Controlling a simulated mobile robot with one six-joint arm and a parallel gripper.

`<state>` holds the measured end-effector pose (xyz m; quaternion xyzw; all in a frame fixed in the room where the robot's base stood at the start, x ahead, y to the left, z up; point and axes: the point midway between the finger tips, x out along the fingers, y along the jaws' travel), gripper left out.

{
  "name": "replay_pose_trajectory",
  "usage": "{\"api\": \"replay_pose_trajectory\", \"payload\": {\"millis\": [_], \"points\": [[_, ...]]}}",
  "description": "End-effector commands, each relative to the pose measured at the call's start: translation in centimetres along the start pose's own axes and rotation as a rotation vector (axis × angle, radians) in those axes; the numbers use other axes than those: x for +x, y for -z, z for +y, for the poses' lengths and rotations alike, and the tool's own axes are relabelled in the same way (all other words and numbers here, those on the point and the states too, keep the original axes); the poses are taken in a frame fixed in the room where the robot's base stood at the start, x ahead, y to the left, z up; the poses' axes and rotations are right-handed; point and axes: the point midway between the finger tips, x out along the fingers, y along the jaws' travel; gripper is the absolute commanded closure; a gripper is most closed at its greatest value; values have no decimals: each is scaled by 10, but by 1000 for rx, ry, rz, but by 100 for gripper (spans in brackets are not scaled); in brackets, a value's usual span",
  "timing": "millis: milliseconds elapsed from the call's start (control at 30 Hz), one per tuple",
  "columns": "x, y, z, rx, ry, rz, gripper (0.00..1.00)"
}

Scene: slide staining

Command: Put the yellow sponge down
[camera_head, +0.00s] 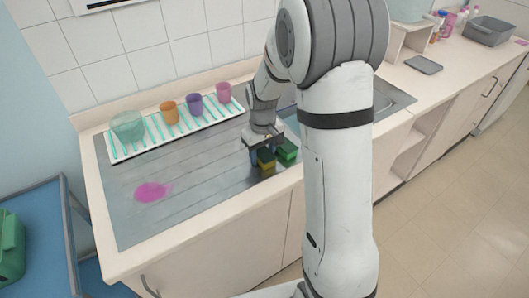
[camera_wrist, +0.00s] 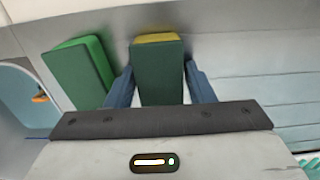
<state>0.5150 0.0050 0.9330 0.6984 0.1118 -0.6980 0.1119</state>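The yellow sponge (camera_head: 266,161) has a dark green side and a yellow side. In the wrist view the yellow sponge (camera_wrist: 158,72) sits between the two blue fingers of my gripper (camera_wrist: 160,88), which meet its left and right sides. My gripper (camera_head: 264,150) points down over the front right part of the steel draining surface (camera_head: 205,165). The sponge is at or just above this surface; I cannot tell if it touches. A green sponge (camera_head: 287,149) lies close beside it, and also shows left of my gripper in the wrist view (camera_wrist: 78,72).
A pink stain (camera_head: 151,192) lies on the steel at the left. Behind, a white rack (camera_head: 120,155) holds a green bowl (camera_head: 128,125) and orange (camera_head: 169,112), purple (camera_head: 195,104) and pink (camera_head: 223,92) cups. The steel between stain and sponges is clear. My arm hides part of the sink area.

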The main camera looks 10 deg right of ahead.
Motion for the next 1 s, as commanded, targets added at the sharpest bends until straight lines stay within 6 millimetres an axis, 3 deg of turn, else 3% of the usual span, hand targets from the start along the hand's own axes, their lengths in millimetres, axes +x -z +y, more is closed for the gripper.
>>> {"api": "replay_pose_trajectory", "payload": {"millis": [133, 467, 567, 1000], "points": [[0, 0, 0, 0, 0, -1, 39], [-6, 0, 0, 1, 0, 0, 39], [-18, 0, 1, 1, -1, 4, 39], [-106, 0, 1, 2, -1, 3, 39]]}}
